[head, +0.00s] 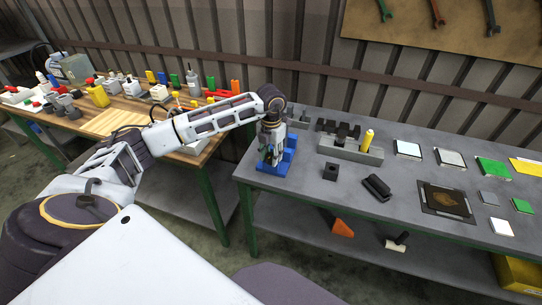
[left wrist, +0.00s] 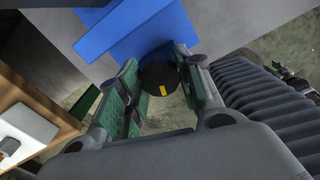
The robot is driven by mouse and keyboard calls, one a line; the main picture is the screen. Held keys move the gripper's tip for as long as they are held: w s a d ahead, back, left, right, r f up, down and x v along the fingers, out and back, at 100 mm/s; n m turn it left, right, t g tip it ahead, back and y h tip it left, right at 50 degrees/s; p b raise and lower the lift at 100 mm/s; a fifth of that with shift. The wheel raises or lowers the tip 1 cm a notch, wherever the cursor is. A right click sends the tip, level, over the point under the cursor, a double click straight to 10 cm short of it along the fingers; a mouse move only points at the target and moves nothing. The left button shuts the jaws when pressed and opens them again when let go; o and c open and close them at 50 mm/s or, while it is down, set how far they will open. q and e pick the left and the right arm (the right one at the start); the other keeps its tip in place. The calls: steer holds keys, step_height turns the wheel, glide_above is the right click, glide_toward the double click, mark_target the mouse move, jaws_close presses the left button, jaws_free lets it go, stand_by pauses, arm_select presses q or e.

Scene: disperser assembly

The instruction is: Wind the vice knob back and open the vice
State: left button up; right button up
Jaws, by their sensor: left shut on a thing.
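The blue vice (head: 285,158) stands at the left front corner of the grey table, and its blue body also shows at the top of the left wrist view (left wrist: 135,30). The vice knob (left wrist: 158,78) is dark and round with a yellow mark on its face. My left gripper (head: 269,156) reaches down over the front of the vice. In the left wrist view its green-padded fingers (left wrist: 160,76) are shut on the knob, one on each side. The opening between the vice jaws is hidden by the gripper in the head view. My right gripper is not in view.
Right of the vice are a small dark block (head: 330,172), a black part (head: 377,187) and a grey fixture with a yellow cylinder (head: 367,140). Several flat plates lie farther right. A wooden bench (head: 118,120) with many parts stands left, across a gap.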

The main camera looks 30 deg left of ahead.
mark_target(271, 155)
arm_select(q)
steer(key=shift+r+n, duration=0.1)
steer(key=shift+n, duration=0.3)
steer(key=o, duration=1)
steer(key=shift+r, duration=5.95)
